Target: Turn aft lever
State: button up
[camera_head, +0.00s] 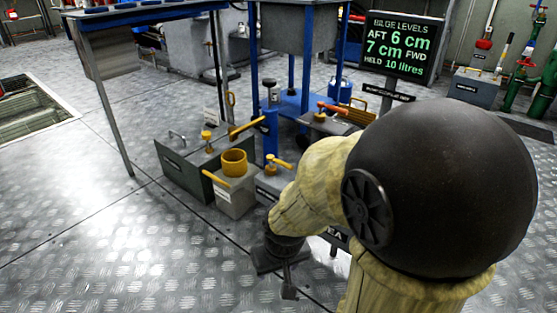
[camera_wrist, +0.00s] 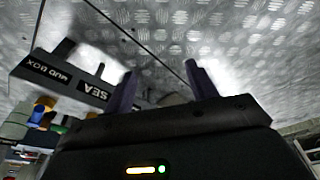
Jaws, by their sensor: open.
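Several levers stand on low grey boxes in the head view: a yellow lever (camera_head: 247,129) at the back, another yellow lever (camera_head: 215,178) at the front left, a yellow lever (camera_head: 281,163) near the middle, and an orange lever (camera_head: 332,108) behind. I cannot read which one is marked aft. My gripper (camera_head: 282,272) points down in front of these boxes, partly hidden by my arm. In the wrist view my gripper (camera_wrist: 160,72) is open, its two dark fingers apart, with floor plate and a blurred grey shape between and beyond them.
A sign (camera_head: 398,47) reads bilge levels, aft 6 cm, 7 cm forward. Upside-down labels SEA (camera_wrist: 93,91) and MUD BOX (camera_wrist: 46,71) show at the wrist view's left. The left foreground floor is clear.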

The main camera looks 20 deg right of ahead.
dwell(0.3)
jog(key=shift+c, duration=1.1)
jog(key=shift+r, duration=0.25)
jog(key=shift+c, duration=0.9)
jog(key=w+p+v, duration=0.3)
jog(key=p+v, duration=1.2)
jog(key=p, duration=0.1)
jog(key=w+r+p+v, duration=0.1)
jog(key=w+p+v, duration=0.3)
jog(key=p+v, duration=1.2)
jog(key=shift+r, duration=0.25)
jog(key=shift+w+f, duration=0.1)
